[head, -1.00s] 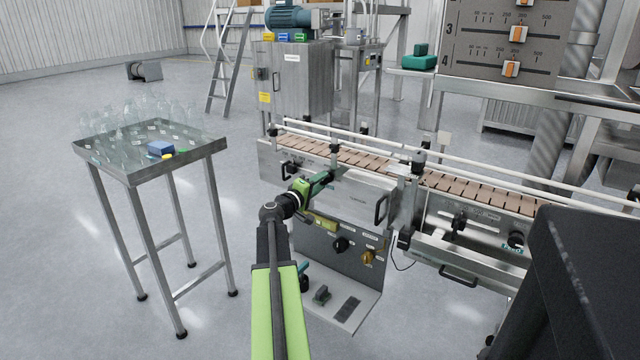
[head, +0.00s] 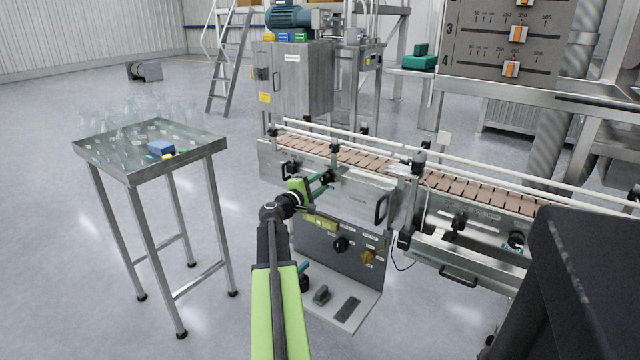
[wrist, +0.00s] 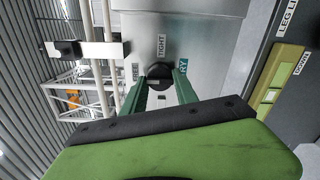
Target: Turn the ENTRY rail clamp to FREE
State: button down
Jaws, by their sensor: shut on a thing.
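The ENTRY rail clamp is a round black knob (wrist: 159,72) on the bare metal side of the conveyor. In the wrist view a TIGHT label (wrist: 162,46) lies above it, a partly hidden FREE label (wrist: 135,71) to its left, and a partly covered ENTRY label (wrist: 183,68) to its right. My gripper (head: 327,181) is at the conveyor's near side in the head view. Its two green fingers lie on either side of the knob and are shut on it. I cannot tell clearly which label the knob points to.
The conveyor (head: 350,189) runs to the right with white guide rails above its brown belt. A door handle (head: 381,208) sticks out right of my gripper. A control panel (head: 345,262) hangs below. A steel table (head: 190,150) with bottles stands left; floor between is clear.

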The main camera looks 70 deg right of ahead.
jog(key=shift+s, duration=0.15)
jog(key=c, duration=0.9)
grip_release()
jog(key=shift+c, duration=0.2)
jog(key=shift+a, duration=0.1)
jog(key=v, duration=1.7)
jog(key=shift+a, duration=0.1)
